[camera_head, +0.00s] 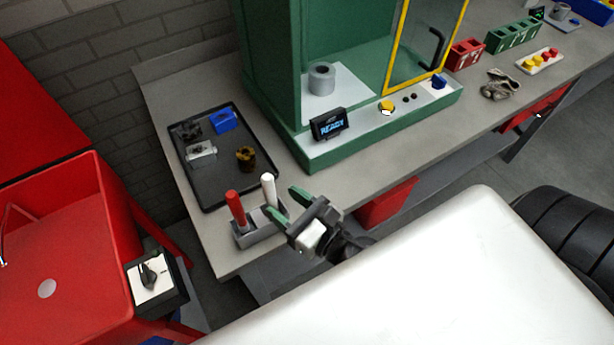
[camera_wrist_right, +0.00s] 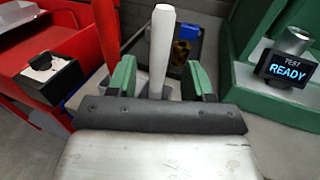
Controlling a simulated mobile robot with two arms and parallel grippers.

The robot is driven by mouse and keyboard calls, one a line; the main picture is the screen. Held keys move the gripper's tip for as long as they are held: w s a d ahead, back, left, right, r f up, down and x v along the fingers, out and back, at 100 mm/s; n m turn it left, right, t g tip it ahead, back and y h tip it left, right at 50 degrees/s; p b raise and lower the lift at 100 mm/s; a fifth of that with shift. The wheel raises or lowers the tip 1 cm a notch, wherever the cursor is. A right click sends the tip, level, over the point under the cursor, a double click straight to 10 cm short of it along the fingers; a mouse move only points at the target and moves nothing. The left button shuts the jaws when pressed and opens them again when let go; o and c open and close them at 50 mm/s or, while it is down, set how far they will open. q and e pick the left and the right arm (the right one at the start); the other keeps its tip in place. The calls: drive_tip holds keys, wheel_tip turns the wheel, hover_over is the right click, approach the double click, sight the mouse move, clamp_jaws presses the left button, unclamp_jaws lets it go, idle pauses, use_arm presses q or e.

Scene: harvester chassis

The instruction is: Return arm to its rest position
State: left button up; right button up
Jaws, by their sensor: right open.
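My right gripper (camera_head: 285,203) is above the front edge of the grey workbench (camera_head: 230,266), close to a grey holder (camera_head: 249,238). Its green fingers are apart. The holder has a red stick (camera_head: 236,209) and a white stick (camera_head: 268,190) standing upright in it. In the right wrist view the white stick (camera_wrist_right: 161,45) shows between the open fingers (camera_wrist_right: 160,80), and I cannot tell whether they touch it. The red stick (camera_wrist_right: 107,35) shows to the left of the fingers. My left gripper is not in view.
A black tray (camera_head: 214,192) holding several parts lies behind the holder. A green test cabinet (camera_head: 270,90) with a "READY" display (camera_head: 329,124) stands to the right. A red sink unit (camera_head: 60,240) with a black-knobbed switch box (camera_head: 155,280) is at the left. Farther bench items are at the back right.

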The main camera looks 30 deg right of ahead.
drive_tip(key=b+v, duration=0.3)
drive_tip(key=v, duration=0.3)
